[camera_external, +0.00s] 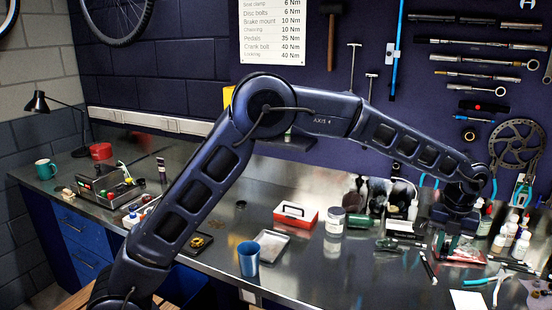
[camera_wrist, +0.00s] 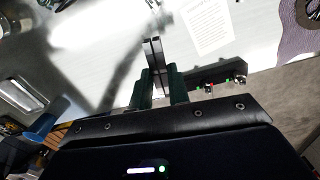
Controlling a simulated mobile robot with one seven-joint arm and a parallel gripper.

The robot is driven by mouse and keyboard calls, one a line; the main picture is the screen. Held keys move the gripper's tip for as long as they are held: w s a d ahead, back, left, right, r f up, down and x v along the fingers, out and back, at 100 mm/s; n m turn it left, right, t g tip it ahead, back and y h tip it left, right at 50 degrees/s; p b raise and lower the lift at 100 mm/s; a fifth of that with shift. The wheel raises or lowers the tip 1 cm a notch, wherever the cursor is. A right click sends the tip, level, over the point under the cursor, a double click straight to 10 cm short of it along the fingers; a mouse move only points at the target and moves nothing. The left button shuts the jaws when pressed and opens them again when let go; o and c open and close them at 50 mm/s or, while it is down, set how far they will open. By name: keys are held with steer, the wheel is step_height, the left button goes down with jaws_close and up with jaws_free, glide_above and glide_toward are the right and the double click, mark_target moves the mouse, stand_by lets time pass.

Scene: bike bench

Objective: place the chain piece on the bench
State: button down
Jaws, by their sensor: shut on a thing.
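My gripper (camera_external: 446,240) reaches down over the right part of the metal bench (camera_external: 335,270). In the wrist view my gripper (camera_wrist: 157,82) has two dark green fingers shut on a narrow dark piece (camera_wrist: 154,53), apparently the chain piece. It sticks out past the fingertips, over the bench's bright surface (camera_wrist: 85,55). In the external view I cannot make the held piece out among the clutter. I cannot tell if it touches the bench.
Bottles (camera_external: 516,240), a red-and-white packet (camera_external: 466,257) and cyan-handled pliers (camera_external: 492,279) lie close around the gripper. A white sheet (camera_external: 467,302) lies at the front edge. A red box (camera_external: 296,215), a tray (camera_external: 268,246) and a blue cup (camera_external: 248,260) stand further left.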

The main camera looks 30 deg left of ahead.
mark_target(430, 295)
step_height(430, 295, down, 15)
steer(key=shift+r, duration=0.15)
stand_by(0.4)
steer(key=c, duration=1.3)
jaws_free()
steer(key=shift+c, duration=0.2)
step_height(430, 295, up, 12)
steer(key=shift+r, duration=0.1)
